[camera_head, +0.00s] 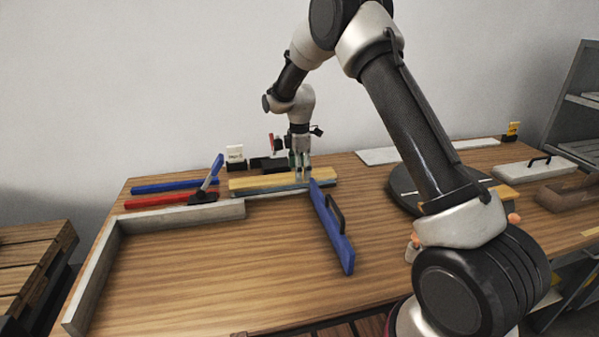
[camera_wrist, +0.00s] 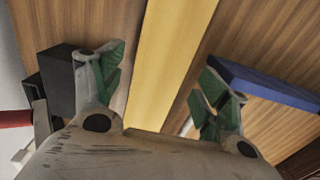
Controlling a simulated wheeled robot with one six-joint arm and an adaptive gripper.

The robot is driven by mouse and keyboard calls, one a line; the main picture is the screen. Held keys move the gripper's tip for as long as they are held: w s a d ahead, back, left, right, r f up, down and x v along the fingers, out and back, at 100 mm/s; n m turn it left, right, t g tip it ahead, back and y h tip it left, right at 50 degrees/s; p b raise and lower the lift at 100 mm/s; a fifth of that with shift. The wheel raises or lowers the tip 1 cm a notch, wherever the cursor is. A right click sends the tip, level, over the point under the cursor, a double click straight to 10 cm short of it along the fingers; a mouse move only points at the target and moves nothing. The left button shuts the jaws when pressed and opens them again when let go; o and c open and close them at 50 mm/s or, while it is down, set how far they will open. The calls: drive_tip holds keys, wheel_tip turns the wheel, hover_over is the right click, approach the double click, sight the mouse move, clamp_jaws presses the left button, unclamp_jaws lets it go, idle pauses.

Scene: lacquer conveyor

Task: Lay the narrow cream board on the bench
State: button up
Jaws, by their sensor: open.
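The narrow cream board (camera_head: 250,182), pale yellow here, lies lengthwise near the back of the wooden bench (camera_head: 220,270), just behind a grey-blue strip (camera_head: 262,193). Whether it rests on the bench top or on something low is unclear. My gripper (camera_head: 302,179) points down at the right part of the board. In the wrist view, the board (camera_wrist: 172,60) runs between the two green-padded fingers of my gripper (camera_wrist: 165,82). The fingers are open, with a gap on each side of the board. My fingers hide part of it in the head view.
A blue bar with a dark handle (camera_head: 333,230) lies close to the right of my gripper. Blue (camera_head: 175,186) and red (camera_head: 170,199) bars and a grey L-shaped rail (camera_head: 180,216) are at left. Dark blocks (camera_head: 268,163) stand behind the board. The bench's front middle is clear.

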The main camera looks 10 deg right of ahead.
wheel_tip(320, 180, up, 12)
drive_tip(key=s+d+r+m+t, duration=0.1)
drive_tip(key=s+d+r+m, duration=0.45)
drive_tip(key=s+r, duration=0.5)
drive_tip(key=s+d+r+m+t, duration=0.1)
drive_tip(key=s+d+r+m, duration=0.15)
drive_tip(key=s, duration=0.45)
drive_tip(key=s+d+r+m, duration=0.1)
drive_tip(key=s+d+m, duration=0.2)
drive_tip(key=s, duration=0.4)
drive_tip(key=s+d+r+m+t, duration=0.1)
drive_tip(key=s+d+r+m, duration=0.1)
drive_tip(key=s, duration=0.5)
drive_tip(key=s+d+f+m, duration=0.1)
drive_tip(key=s+m, duration=0.1)
drive_tip(key=s, duration=0.3)
drive_tip(key=s+d+f+m+t, duration=0.1)
drive_tip(key=s+f+m, duration=0.1)
drive_tip(key=s, duration=0.3)
drive_tip(key=shift+s+f+m, duration=0.2)
drive_tip(key=shift+s+m, duration=0.1)
drive_tip(key=shift+m, duration=0.2)
drive_tip(key=shift+c, duration=0.2)
